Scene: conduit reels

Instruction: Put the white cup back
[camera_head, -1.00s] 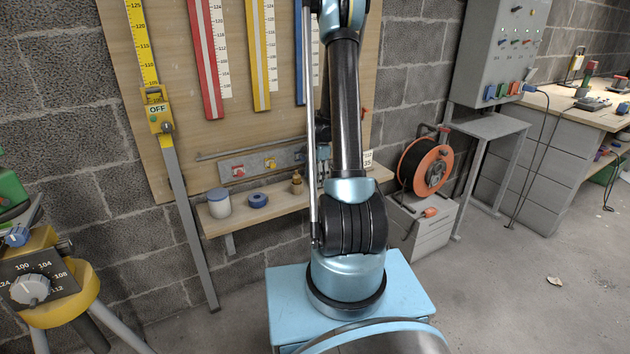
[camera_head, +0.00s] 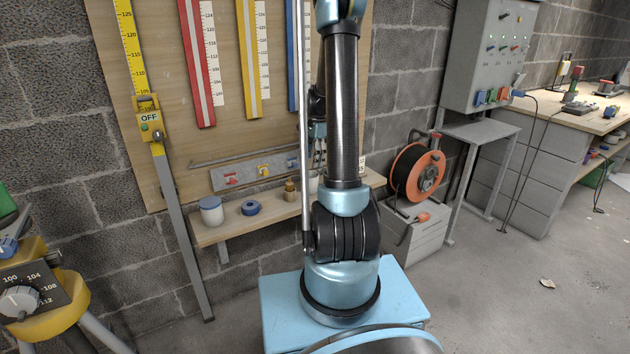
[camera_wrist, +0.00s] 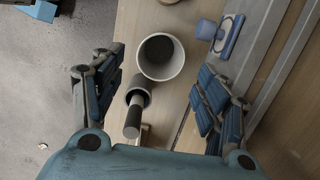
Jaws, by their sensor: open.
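In the wrist view a white cup (camera_wrist: 176,69) with a grey inside stands on the wooden shelf (camera_wrist: 179,102), its mouth facing the camera. My gripper (camera_wrist: 158,63) is open, with one finger left of the cup and one right of it; both look apart from it. A dark cylinder (camera_wrist: 133,121) shows just below the cup between the fingers. In the head view my arm covers most of the gripper and the cup; a small whitish patch beside the arm at the shelf may be the cup.
The shelf also holds a white jar with a blue lid (camera_head: 211,211), a blue ring (camera_head: 250,208) and a small brass piece (camera_head: 290,190). An orange cable reel (camera_head: 418,172) stands on a grey box at right.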

